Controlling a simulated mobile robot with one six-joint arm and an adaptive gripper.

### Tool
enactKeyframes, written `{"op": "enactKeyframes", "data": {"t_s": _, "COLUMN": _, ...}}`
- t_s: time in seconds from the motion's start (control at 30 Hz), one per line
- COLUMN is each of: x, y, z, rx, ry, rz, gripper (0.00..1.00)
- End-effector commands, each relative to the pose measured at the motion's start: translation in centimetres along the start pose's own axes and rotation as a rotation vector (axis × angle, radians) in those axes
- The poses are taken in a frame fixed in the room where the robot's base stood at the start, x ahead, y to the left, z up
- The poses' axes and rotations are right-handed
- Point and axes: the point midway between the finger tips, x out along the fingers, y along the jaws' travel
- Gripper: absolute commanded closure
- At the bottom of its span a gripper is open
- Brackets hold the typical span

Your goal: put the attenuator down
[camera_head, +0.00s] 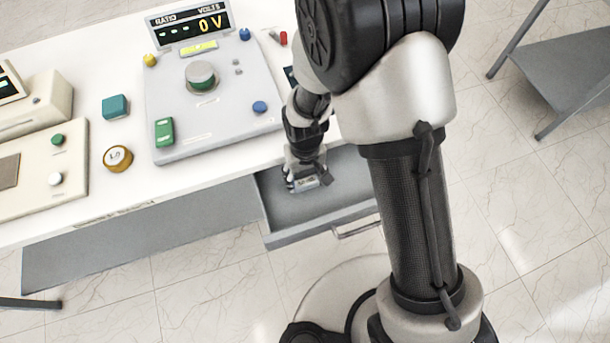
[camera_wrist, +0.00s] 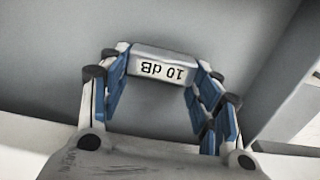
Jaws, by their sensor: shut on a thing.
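The attenuator (camera_wrist: 162,67) is a small grey block with a white label reading "10 dB", upside down in the wrist view. My gripper (camera_wrist: 160,80) is shut on it, with a blue-padded finger at each end. In the head view my gripper (camera_head: 303,178) points down into the open drawer (camera_head: 335,208), and the attenuator (camera_head: 306,183) shows at its fingertips. The drawer's grey floor lies beneath the attenuator. I cannot tell whether the attenuator touches the floor.
The drawer floor is otherwise bare where seen.

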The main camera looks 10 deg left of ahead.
Motion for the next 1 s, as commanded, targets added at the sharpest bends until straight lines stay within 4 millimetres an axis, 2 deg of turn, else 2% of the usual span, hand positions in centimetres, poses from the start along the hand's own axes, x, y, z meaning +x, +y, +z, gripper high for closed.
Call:
{"op": "enactKeyframes", "data": {"t_s": 0.23, "x": 0.4, "y": 0.0, "z": 0.0, "rx": 0.0, "ry": 0.0, "rz": 0.0, "gripper": 0.67}}
{"op": "enactKeyframes", "data": {"t_s": 0.27, "x": 0.3, "y": 0.0, "z": 0.0, "rx": 0.0, "ry": 0.0, "rz": 0.0, "gripper": 0.4}}
{"op": "enactKeyframes", "data": {"t_s": 0.53, "x": 0.2, "y": 0.0, "z": 0.0, "rx": 0.0, "ry": 0.0, "rz": 0.0, "gripper": 0.22}}
{"op": "enactKeyframes", "data": {"t_s": 0.87, "x": 0.1, "y": 0.0, "z": 0.0, "rx": 0.0, "ry": 0.0, "rz": 0.0, "gripper": 0.22}}
{"op": "enactKeyframes", "data": {"t_s": 1.0, "x": -1.1, "y": 0.0, "z": -0.1, "rx": 0.0, "ry": 0.002, "rz": 0.0, "gripper": 0.22}}
